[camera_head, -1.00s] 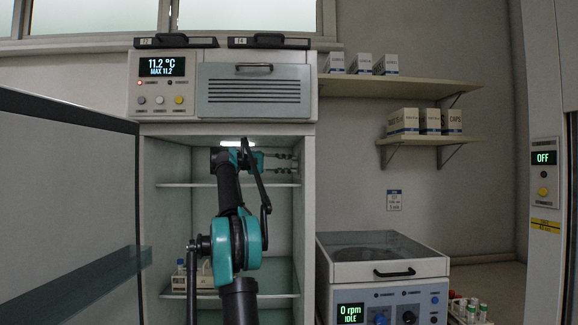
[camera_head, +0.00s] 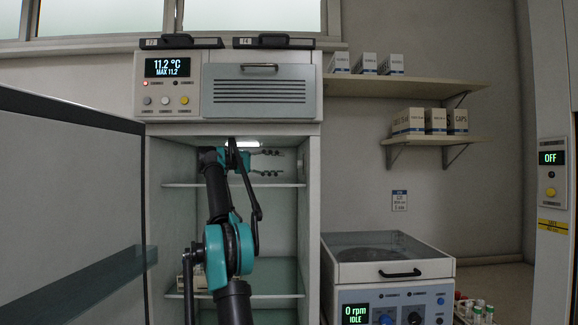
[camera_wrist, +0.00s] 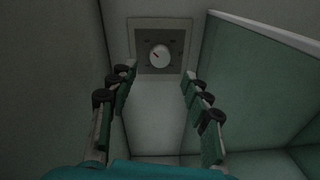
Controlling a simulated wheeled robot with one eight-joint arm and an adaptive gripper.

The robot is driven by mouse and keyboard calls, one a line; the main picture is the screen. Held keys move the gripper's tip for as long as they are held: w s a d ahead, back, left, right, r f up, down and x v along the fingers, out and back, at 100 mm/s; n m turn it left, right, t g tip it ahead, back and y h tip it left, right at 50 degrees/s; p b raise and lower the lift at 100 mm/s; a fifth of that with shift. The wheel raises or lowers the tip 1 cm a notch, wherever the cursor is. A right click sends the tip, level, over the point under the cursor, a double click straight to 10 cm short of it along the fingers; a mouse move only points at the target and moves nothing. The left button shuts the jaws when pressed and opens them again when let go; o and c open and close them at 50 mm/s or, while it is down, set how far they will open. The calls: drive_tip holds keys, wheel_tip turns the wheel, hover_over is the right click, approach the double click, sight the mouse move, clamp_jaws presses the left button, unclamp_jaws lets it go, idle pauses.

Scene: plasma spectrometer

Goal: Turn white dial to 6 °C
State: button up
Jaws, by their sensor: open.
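The white dial (camera_wrist: 160,55) shows in the wrist view, top middle, on a dark square plate with a pale frame. It has a red pointer mark aimed to the upper left; the marks around it are too small to read. My gripper (camera_wrist: 160,78) is open, its two dark-jointed fingers spread to either side below the dial and not touching it. In the head view my gripper (camera_head: 268,162) is inside the open cabinet near its top, pointing right. The dial is not visible in the head view. The display (camera_head: 167,67) reads 11.2 °C, MAX 11.2.
The open cabinet door (camera_head: 70,190) stands at the left. Glass shelves (camera_head: 282,184) cross the cabinet; a shelf panel (camera_wrist: 265,85) lies close to the right finger in the wrist view. A centrifuge (camera_head: 385,270) stands to the right outside.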

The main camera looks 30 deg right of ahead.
drive_tip(key=shift+v, duration=2.75)
